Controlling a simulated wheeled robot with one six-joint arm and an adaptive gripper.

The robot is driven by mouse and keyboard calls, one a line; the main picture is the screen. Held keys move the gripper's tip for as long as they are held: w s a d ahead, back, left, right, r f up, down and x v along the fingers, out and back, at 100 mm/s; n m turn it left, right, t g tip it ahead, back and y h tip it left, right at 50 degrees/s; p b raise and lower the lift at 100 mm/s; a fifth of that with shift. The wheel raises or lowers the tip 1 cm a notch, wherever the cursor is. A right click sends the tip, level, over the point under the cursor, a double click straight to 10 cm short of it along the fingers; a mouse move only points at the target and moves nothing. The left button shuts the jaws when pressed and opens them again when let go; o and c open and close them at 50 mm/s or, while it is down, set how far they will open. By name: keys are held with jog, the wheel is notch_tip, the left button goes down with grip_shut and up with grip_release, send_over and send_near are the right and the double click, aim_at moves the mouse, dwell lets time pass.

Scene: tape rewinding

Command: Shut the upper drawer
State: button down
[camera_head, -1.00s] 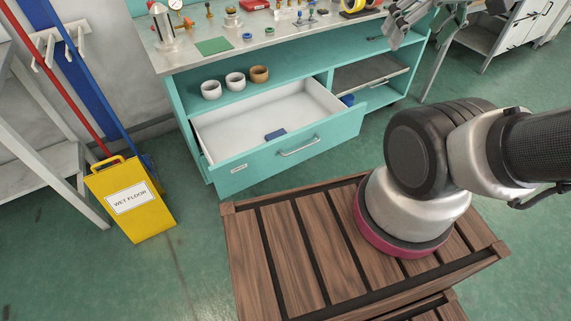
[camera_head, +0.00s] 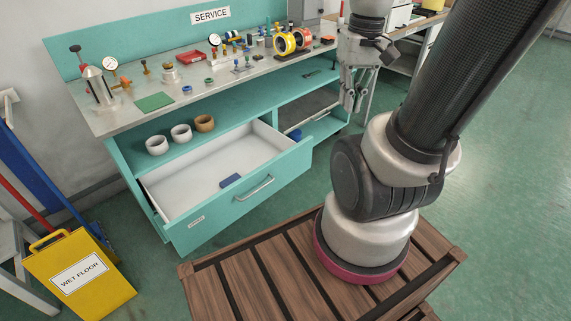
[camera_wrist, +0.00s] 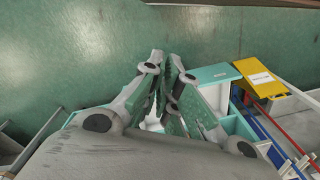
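The teal drawer (camera_head: 225,205) of the workbench is pulled well out, with its white inside showing. A metal handle (camera_head: 254,188) is on its front, and a small blue block (camera_head: 230,181) lies inside. No other drawer is clearly visible. My gripper (camera_head: 352,106) hangs in the air right of the drawer, near the bench's right end, apart from the handle and pointing down. In the wrist view my gripper's fingers (camera_wrist: 165,58) come together with nothing between them. The drawer's front (camera_wrist: 214,74) shows there just right of the fingers, partly hidden by them.
The workbench top (camera_head: 125,118) carries gauges, fittings and a yellow tape reel (camera_head: 286,43). Several cups (camera_head: 181,133) stand on the shelf above the drawer. A yellow wet floor sign (camera_head: 80,276) stands at the left.

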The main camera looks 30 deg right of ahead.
jog(key=w+a+f+m+g+y, duration=0.1)
jog(key=w+f+m+y, duration=0.2)
jog(key=f, duration=0.4)
jog(key=w+f+m+y, duration=0.25)
jog(key=f+m, duration=0.25)
jog(key=f, duration=0.3)
jog(key=m+t+h, duration=0.4)
jog(key=m+t, duration=0.5)
jog(key=m, duration=1.3)
send_near(286, 160)
notch_tip(286, 160, down, 4)
jog(key=w, duration=0.2)
jog(key=shift+w+a, duration=0.25)
jog(key=shift+w, duration=0.15)
